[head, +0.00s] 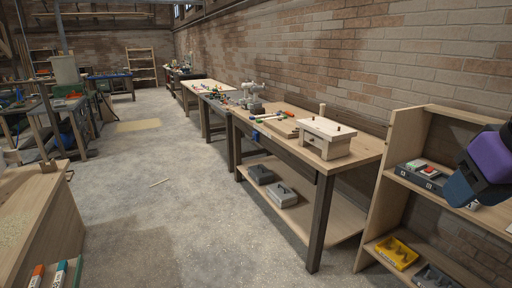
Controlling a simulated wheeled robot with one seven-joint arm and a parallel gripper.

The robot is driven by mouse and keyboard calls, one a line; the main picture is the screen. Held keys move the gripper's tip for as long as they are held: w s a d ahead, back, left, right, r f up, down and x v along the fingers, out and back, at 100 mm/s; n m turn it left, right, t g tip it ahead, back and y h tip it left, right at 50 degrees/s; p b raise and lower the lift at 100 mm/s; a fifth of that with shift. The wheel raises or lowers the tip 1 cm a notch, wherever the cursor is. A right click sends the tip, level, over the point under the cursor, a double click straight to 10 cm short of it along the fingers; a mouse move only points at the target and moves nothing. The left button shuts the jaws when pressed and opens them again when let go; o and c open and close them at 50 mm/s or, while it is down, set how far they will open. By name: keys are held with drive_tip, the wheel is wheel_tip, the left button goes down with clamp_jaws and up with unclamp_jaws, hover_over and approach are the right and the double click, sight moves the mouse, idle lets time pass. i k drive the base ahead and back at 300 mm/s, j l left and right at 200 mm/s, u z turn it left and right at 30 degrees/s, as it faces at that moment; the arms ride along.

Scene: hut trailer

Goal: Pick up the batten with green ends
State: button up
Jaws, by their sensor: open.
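No batten with clearly green ends can be made out. Part of my arm, purple and dark blue, shows at the right edge in front of the shelf unit. The fingers of my gripper are not in view.
A workbench (345,222) along the brick wall carries a pale wooden block-like fixture (325,137) and tools; grey cases lie on its lower shelf. A wooden shelf unit (382,215) stands at right, a wooden bench (50,215) at lower left. The floor between is mostly clear.

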sight(283, 117)
drive_tip(key=i+j, duration=0.15)
drive_tip(key=i, duration=0.35)
drive_tip(key=i+j, duration=0.2)
drive_tip(key=i, duration=0.3)
drive_tip(key=i+j, duration=0.15)
drive_tip(key=i, duration=0.35)
drive_tip(key=i+j+z, duration=0.1)
drive_tip(key=i, duration=0.4)
drive_tip(key=i+j, duration=0.25)
drive_tip(key=i, duration=0.25)
drive_tip(key=i+j, duration=0.2)
drive_tip(key=i, duration=0.3)
drive_tip(key=z, duration=0.4)
drive_tip(key=i+j+z, duration=0.45)
drive_tip(key=j, duration=0.15)
drive_tip(key=i+j+z, duration=0.1)
drive_tip(key=j+z, duration=0.15)
drive_tip(key=i+j, duration=0.15)
drive_tip(key=j, duration=0.25)
drive_tip(key=i+j, duration=0.15)
drive_tip(key=j, duration=0.3)
drive_tip(key=i+j+z, duration=0.1)
drive_tip(key=j, duration=0.3)
drive_tip(key=i+j, duration=0.2)
drive_tip(key=j, duration=0.25)
drive_tip(key=i+j, duration=0.1)
drive_tip(key=j, duration=0.35)
drive_tip(key=i+j+z, duration=0.1)
drive_tip(key=j, duration=0.3)
